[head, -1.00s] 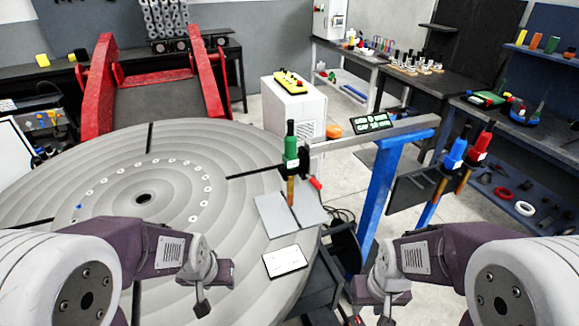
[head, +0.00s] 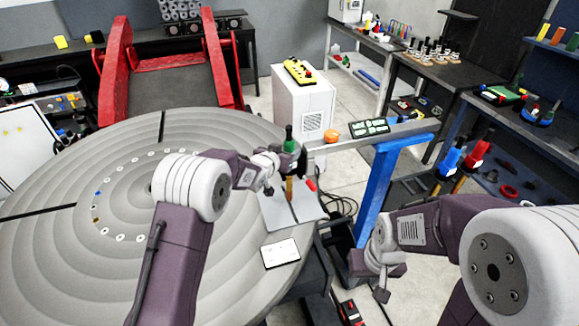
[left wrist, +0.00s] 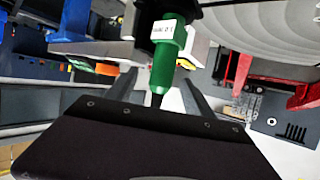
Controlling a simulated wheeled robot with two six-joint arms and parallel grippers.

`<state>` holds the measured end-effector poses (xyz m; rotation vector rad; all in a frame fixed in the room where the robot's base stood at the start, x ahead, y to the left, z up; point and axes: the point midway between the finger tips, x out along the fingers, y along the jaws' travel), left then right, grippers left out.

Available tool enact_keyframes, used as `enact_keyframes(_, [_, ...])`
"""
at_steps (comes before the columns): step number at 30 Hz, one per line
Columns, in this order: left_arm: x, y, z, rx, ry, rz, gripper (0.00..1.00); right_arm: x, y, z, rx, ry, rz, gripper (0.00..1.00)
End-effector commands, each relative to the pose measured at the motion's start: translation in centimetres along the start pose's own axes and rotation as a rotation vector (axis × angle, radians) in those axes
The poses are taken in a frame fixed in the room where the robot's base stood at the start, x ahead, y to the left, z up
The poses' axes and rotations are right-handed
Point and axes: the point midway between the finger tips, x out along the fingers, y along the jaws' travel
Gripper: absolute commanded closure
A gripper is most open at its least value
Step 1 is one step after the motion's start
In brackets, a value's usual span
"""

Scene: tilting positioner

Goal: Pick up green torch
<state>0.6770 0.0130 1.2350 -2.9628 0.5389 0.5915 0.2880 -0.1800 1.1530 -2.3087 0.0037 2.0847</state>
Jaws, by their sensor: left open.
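The green torch (head: 290,146) stands upright in its holder at the end of the grey rail, its copper-coloured lower part below. In the left wrist view the green torch body (left wrist: 165,62) with a white label appears between my two spread fingers. My left gripper (head: 272,172) is right beside the torch; its fingers (left wrist: 138,98) are open, and no grip on the torch shows.
A grey rail (head: 400,133) on a blue post (head: 378,190) extends right from the torch. Blue (head: 449,160) and red torches (head: 475,156) hang further right. The round positioner table (head: 60,225) fills the left, with grey plates (head: 275,212) below the torch.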

Motion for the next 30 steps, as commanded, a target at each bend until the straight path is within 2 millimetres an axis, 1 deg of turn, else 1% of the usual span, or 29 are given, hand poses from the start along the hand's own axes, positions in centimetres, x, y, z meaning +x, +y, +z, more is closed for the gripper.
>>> enact_keyframes(3, [0.2, 0.0, 0.0, 0.000, -0.001, 0.000, 0.39, -0.2, 0.0, 0.0, 0.000, 0.000, 0.000, 0.64])
enact_keyframes(5, [0.7, -0.1, -0.1, -0.001, -0.002, -0.001, 0.39, -0.8, 0.0, -0.1, 0.000, 0.000, 0.000, 0.64])
enact_keyframes(10, [3.2, -0.3, 0.2, -0.001, -0.003, -0.001, 0.39, -3.0, -0.1, -0.3, 0.000, 0.000, 0.000, 0.64])
enact_keyframes(12, [4.2, -0.2, 0.2, 0.000, -0.001, 0.000, 0.39, -3.2, -0.1, -0.3, 0.000, 0.000, 0.000, 0.64])
enact_keyframes(15, [5.1, -0.3, 0.4, 0.000, -0.001, -0.001, 0.39, -3.4, -0.1, -0.4, 0.000, 0.000, 0.000, 0.64])
enact_keyframes(22, [5.3, -0.3, 0.5, -0.001, 0.000, -0.001, 0.39, -3.3, -0.1, -0.3, 0.000, 0.000, 0.000, 0.64])
enact_keyframes(23, [5.3, -0.3, 0.5, -0.001, 0.000, -0.001, 0.42, -3.3, -0.1, -0.3, 0.000, 0.000, 0.000, 0.64])
enact_keyframes(24, [5.3, -0.3, 0.5, -0.001, 0.000, -0.001, 0.53, -3.3, -0.1, -0.3, 0.000, 0.000, 0.000, 0.64])
enact_keyframes(26, [5.3, -0.3, 0.5, -0.001, 0.000, -0.001, 0.70, -3.3, -0.1, -0.3, 0.000, 0.000, 0.000, 0.64])
enact_keyframes(27, [5.3, -0.3, 0.5, -0.001, 0.000, -0.001, 0.81, -3.3, -0.1, -0.3, 0.000, 0.000, 0.000, 0.64])
enact_keyframes(29, [5.3, -0.3, 0.5, -0.001, 0.000, -0.001, 0.97, -3.3, -0.1, -0.3, 0.000, 0.000, 0.000, 0.64])
enact_keyframes(30, [5.3, -0.3, 0.5, -0.001, 0.000, -0.001, 1.00, -3.3, -0.1, -0.3, 0.000, 0.000, 0.000, 0.64])
